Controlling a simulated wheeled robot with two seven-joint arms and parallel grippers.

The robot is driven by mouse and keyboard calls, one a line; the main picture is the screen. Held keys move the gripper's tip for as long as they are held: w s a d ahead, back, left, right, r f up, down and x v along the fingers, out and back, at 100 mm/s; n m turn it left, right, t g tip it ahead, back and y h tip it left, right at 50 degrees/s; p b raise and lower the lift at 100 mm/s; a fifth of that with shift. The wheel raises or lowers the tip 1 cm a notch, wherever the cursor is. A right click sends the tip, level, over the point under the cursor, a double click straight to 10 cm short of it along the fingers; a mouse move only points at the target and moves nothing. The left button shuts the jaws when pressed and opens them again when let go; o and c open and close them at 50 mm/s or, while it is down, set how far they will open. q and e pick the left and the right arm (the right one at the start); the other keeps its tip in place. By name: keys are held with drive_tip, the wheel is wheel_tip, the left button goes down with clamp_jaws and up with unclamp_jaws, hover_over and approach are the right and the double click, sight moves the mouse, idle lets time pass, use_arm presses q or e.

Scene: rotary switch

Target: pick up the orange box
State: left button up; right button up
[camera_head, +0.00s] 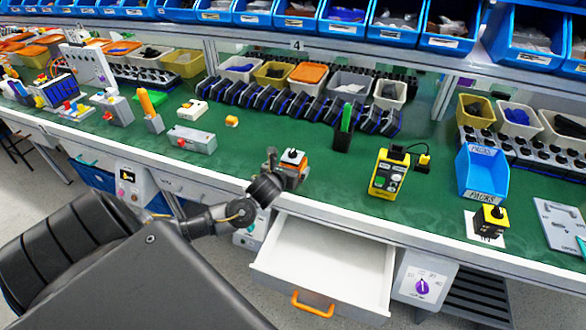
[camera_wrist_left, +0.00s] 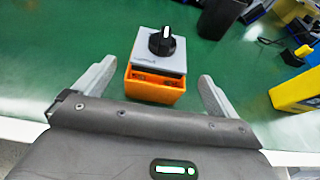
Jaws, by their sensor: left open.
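The orange box (camera_wrist_left: 155,92) carries a grey top plate with a black rotary knob. It stands upright on the green table, close to the front edge. In the head view the box (camera_head: 294,160) is partly hidden by my left gripper (camera_head: 288,167). In the left wrist view my left gripper (camera_wrist_left: 157,72) is open, with one finger to the left of the box and one to the right. Green table shows between each finger and the box, so neither finger appears to touch it. My right gripper is not in view.
An open white drawer (camera_head: 325,262) juts out below the table edge. A yellow device (camera_head: 388,172) and a black holder with a green item (camera_head: 343,137) stand to the right. A grey box (camera_head: 192,139) stands to the left. Blue bins (camera_head: 340,20) line the shelf above.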

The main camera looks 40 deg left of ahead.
use_arm(q)
drive_tip(key=shift+p+x, duration=0.45)
drive_tip(key=shift+x, duration=2.15)
drive_tip(key=shift+s+a+f, duration=0.1)
drive_tip(key=shift+c, duration=0.3)
drive_tip(key=c, duration=1)
